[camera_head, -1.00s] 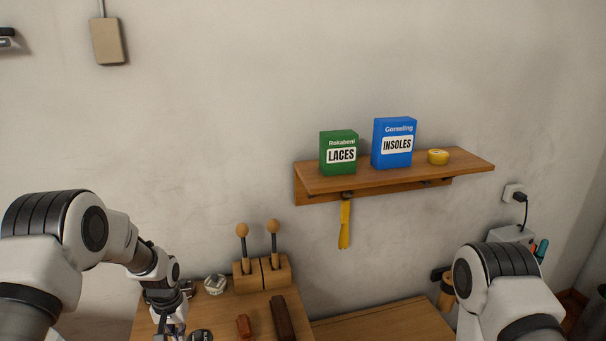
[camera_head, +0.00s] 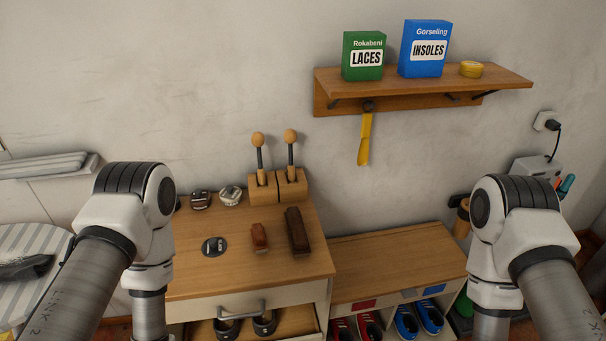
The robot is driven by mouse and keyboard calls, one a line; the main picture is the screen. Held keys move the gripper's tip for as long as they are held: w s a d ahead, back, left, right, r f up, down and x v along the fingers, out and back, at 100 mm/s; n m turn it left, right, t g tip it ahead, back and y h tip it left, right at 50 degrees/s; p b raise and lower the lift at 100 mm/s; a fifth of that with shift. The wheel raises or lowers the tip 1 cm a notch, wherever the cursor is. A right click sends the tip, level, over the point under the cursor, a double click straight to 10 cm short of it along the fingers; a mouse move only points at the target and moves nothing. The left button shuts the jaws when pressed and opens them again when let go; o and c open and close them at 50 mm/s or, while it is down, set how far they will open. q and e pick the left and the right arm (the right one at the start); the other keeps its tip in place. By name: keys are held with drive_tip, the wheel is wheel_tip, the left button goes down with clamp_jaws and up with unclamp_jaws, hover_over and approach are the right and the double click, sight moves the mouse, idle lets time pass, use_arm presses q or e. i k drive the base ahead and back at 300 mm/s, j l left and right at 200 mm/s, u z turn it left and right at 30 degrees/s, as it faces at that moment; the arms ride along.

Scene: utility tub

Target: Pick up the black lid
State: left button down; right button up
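A flat round black lid (camera_head: 214,246) lies on the wooden cabinet top (camera_head: 185,283), left of a small reddish-brown brush. Light marks or a small raised part show on it, too small to make out. Two round tins, a dark one (camera_head: 200,200) and a silvery one (camera_head: 231,195), stand behind it near the wall. My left arm comes down at the left of the cabinet and my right arm at the right; both grippers are below the picture edge and hidden.
A wooden block with two knobbed sticks (camera_head: 278,185), the reddish-brown brush (camera_head: 259,236) and a long dark brush (camera_head: 297,231) stand on the cabinet. An open drawer (camera_head: 290,328) holds dark shoes. A lower shoe bench (camera_head: 395,262) is at right. A wall shelf (camera_head: 420,85) bears boxes.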

sight(214, 247)
drive_tip(key=u, duration=0.8)
